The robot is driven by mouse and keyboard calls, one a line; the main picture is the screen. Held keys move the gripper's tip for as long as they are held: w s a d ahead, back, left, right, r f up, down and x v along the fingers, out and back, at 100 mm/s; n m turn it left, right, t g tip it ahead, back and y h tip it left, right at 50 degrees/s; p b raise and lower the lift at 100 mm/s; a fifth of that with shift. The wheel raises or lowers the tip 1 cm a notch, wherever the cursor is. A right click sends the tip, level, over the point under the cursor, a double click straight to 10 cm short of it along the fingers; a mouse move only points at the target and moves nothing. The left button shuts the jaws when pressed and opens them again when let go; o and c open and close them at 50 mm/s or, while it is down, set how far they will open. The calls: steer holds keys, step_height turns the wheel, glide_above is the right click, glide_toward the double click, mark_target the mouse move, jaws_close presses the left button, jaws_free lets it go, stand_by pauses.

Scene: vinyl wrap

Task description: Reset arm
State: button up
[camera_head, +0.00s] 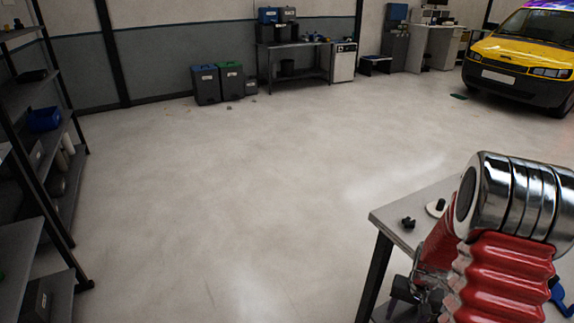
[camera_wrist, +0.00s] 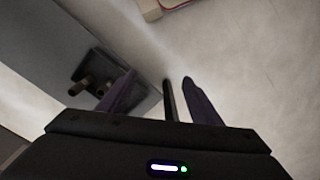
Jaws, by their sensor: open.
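My gripper shows in the wrist view (camera_wrist: 160,76) with its two dark purplish fingers spread apart. Nothing is held between them. A dark upright bar (camera_wrist: 169,102) shows in the gap between the fingers, apparently beyond them. In the head view my arm, with red ribbed sleeves and chrome rings, fills the lower right. It stands in front of a grey-topped table, and the gripper end cannot be made out clearly there.
The grey-topped table (camera_head: 388,216) carries a small black object (camera_head: 408,223) and a white disc (camera_head: 435,208). Shelves (camera_head: 22,240) line the left. Bins (camera_head: 206,85), a workbench (camera_head: 292,45) and a yellow van (camera_head: 520,58) stand far back. The middle floor is clear.

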steer(key=s+a+r+n+t, duration=0.2)
steer(key=s+a+r, duration=0.2)
steer(key=a+r, duration=0.3)
steer(key=s+a+r+n+t, duration=0.1)
steer(key=s+a+r, duration=0.3)
steer(key=a+r, duration=0.4)
steer(key=s+a+r+n+t, duration=0.2)
steer(key=s+a+r, duration=0.3)
steer(key=r, duration=1.4)
steer(key=shift+a+n+t, duration=0.3)
steer(key=shift+a+n, duration=0.3)
steer(key=shift+a, duration=0.6)
